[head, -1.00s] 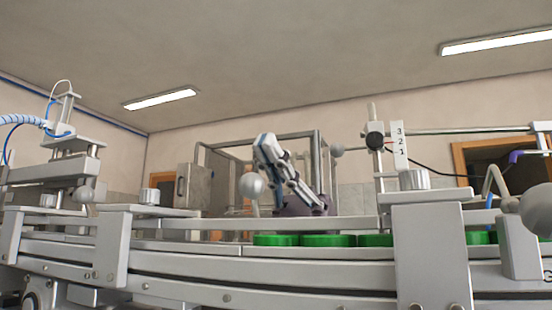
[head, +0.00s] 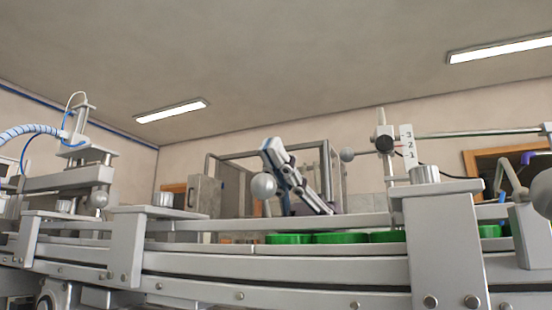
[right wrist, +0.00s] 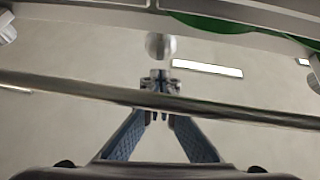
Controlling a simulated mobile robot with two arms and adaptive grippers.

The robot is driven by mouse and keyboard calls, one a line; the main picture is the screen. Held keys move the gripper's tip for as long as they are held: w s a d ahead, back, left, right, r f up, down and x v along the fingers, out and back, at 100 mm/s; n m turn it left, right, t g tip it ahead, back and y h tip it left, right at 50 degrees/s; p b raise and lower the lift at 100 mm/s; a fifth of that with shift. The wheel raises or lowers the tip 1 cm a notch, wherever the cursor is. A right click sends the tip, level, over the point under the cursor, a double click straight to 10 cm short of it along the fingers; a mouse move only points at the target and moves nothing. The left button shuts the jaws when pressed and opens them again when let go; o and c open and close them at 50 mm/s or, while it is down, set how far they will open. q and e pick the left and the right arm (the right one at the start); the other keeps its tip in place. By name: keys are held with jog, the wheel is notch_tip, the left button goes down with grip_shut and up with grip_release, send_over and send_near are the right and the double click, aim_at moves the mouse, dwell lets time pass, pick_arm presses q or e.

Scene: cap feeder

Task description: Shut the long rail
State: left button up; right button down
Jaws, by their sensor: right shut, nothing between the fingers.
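The long rail (head: 310,222) runs level along the near side of the conveyor, between two upright grey brackets. Behind it, green caps (head: 340,237) lie in the channel. A grey ball knob (head: 263,186) shows above the rail, overlapping my right gripper (head: 268,148) in the head view. That gripper points up and left, its lower part hidden by the rail. In the right wrist view its fingers meet at the tips (right wrist: 158,82), shut and empty. The ball knob (right wrist: 160,45) is beyond the tips; whether they touch cannot be told. My left gripper is not in view.
A metal bar (right wrist: 90,92) crosses in front of my fingers in the right wrist view. A numbered scale (head: 408,148) with a black knob (head: 384,144) stands right of centre. The left bracket (head: 125,250) and right bracket (head: 445,250) flank the rail.

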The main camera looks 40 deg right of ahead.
jog(key=v, duration=1.2)
